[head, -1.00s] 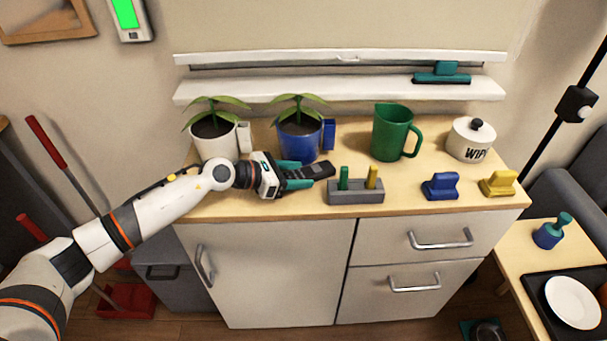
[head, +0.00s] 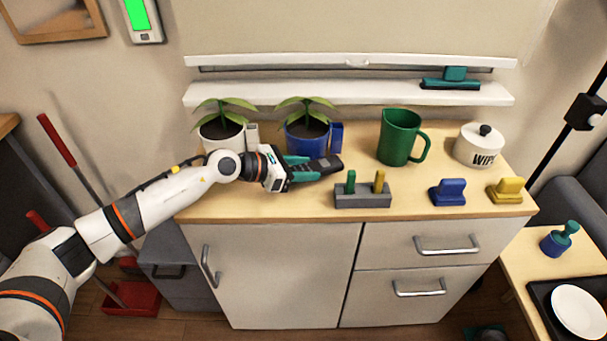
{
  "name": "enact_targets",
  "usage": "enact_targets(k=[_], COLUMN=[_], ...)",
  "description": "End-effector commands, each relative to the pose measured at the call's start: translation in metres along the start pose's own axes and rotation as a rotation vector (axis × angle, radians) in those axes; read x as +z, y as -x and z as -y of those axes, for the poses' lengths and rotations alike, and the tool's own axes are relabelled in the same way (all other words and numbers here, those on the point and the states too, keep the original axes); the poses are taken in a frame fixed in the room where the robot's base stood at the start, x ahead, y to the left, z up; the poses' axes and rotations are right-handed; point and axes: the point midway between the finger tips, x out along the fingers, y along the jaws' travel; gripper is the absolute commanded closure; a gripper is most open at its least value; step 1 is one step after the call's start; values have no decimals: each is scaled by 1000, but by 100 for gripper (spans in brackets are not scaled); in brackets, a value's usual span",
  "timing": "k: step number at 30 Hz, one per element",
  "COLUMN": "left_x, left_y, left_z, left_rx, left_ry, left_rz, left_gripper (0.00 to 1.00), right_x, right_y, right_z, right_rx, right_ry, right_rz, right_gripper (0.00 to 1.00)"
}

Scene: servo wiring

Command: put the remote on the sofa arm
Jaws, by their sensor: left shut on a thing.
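The remote (head: 325,164) is a dark, slim handset with buttons. My left gripper (head: 303,170) is shut on it, its teal fingers around the remote's near end, and holds it over the cabinet top in front of the blue plant pot. I cannot tell how far it is above the surface. A dark grey sofa (head: 578,180) shows in part at the right edge, behind the small side table. My right gripper is not in view.
The cabinet top (head: 270,205) also holds two potted plants, a green jug (head: 400,137), a white pot (head: 478,146), a grey block with pegs (head: 362,197), and blue and yellow blocks. A side table (head: 520,262) with a tray stands right. A red dustpan (head: 135,297) lies left.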

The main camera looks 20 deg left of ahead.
Motion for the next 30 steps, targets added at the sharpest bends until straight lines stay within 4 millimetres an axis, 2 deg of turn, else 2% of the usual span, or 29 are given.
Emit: enact_targets(k=[1,12,18,21,25,30], left_x=[-11,-84,-119,-130,-136,-128], left_y=[5,34,49,54,56,58], left_z=[1,1,0,0,-6,-37], left_rx=[-2,-2,-2,-2,12,71], left_ry=[-4,-5,-4,-4,-4,-21], left_rz=[-3,-4,-2,-2,-1,-1], left_gripper=[85,85,85,85,85,85], right_x=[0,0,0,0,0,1], right_y=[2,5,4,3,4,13], right_z=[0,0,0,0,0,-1], right_rx=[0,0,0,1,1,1], right_ry=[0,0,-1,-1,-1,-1], right_rz=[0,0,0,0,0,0], right_gripper=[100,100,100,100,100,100])
